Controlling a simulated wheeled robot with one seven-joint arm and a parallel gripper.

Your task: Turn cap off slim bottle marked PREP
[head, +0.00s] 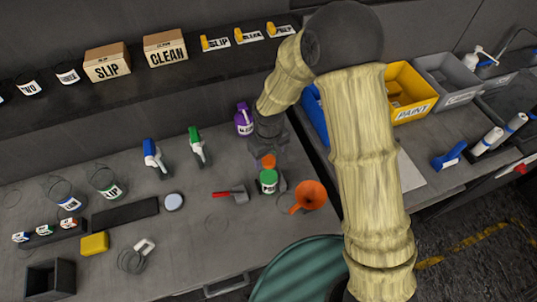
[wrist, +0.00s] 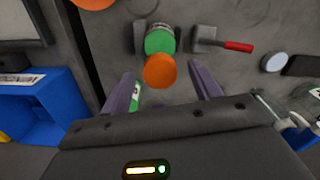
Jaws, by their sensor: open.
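A bottle with a green top part and a white label (head: 268,187) stands upright on the bench, its lettering too small to read. Its orange cap (head: 268,160) is on top. In the wrist view the cap (wrist: 159,71) shows in front of the green part (wrist: 160,40). A dark grey holder (wrist: 139,37) flanks the bottle. My gripper (head: 264,151) is above the bottle and open. In the wrist view my gripper (wrist: 160,75) has its two purple-grey fingers apart, one on each side of the cap, with a gap on both sides.
An orange funnel (head: 309,196) and a red-handled scraper (head: 232,195) lie beside the bottle. A purple jug (head: 243,119) stands behind, near the wall. A blue bin (wrist: 45,105) is at the left of the wrist view. A green-and-white item (wrist: 136,95) is partly hidden by one finger.

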